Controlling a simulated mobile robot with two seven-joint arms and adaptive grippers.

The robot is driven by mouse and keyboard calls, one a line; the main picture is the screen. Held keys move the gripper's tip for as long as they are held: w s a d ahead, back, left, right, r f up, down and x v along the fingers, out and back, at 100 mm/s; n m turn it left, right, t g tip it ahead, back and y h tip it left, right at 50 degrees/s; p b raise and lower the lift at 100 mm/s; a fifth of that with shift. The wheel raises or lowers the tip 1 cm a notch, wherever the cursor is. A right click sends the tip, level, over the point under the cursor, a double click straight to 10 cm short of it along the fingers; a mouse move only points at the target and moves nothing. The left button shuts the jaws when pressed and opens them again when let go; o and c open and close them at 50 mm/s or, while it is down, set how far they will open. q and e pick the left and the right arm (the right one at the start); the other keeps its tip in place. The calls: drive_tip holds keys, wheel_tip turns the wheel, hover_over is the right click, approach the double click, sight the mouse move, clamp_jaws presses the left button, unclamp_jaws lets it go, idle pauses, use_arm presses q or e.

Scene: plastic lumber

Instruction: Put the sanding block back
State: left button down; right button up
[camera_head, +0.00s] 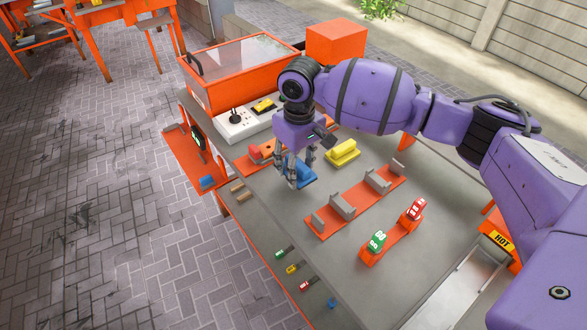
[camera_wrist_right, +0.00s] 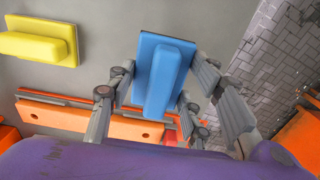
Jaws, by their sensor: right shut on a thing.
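My right gripper (camera_head: 302,165) points down over the grey table. It is shut on a blue block (camera_head: 303,174), a flat plate with a raised handle bar, which looks like a sanding block. In the right wrist view the blue block (camera_wrist_right: 163,72) sits between the fingers, its handle towards the camera. I cannot tell whether its underside touches the table. A yellow block (camera_head: 342,152) of like shape lies to the right of the gripper; it also shows in the right wrist view (camera_wrist_right: 42,44). A red block (camera_head: 268,149) lies on an orange holder left of the gripper. My left gripper is out of view.
An orange rack with grey uprights (camera_head: 356,200) stands right of the gripper. Green (camera_head: 377,241) and red (camera_head: 416,210) numbered pieces stand on an orange base. An orange bin with a clear lid (camera_head: 245,65) and a white switch panel (camera_head: 236,124) are behind. Small handled tools (camera_head: 292,268) lie along the left edge.

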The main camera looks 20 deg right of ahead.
sight(299, 162)
drive_tip(key=shift+w+d+f, duration=0.1)
drive_tip(key=shift+d+f, duration=0.05)
drive_tip(key=shift+f, duration=1.6)
drive_tip(key=shift+f, duration=0.1)
drive_tip(key=o, duration=1.2)
drive_tip(key=shift+f, duration=0.1)
wheel_tip(299, 162, up, 12)
drive_tip(key=shift+r+p, duration=0.2)
drive_tip(key=shift+p, duration=0.15)
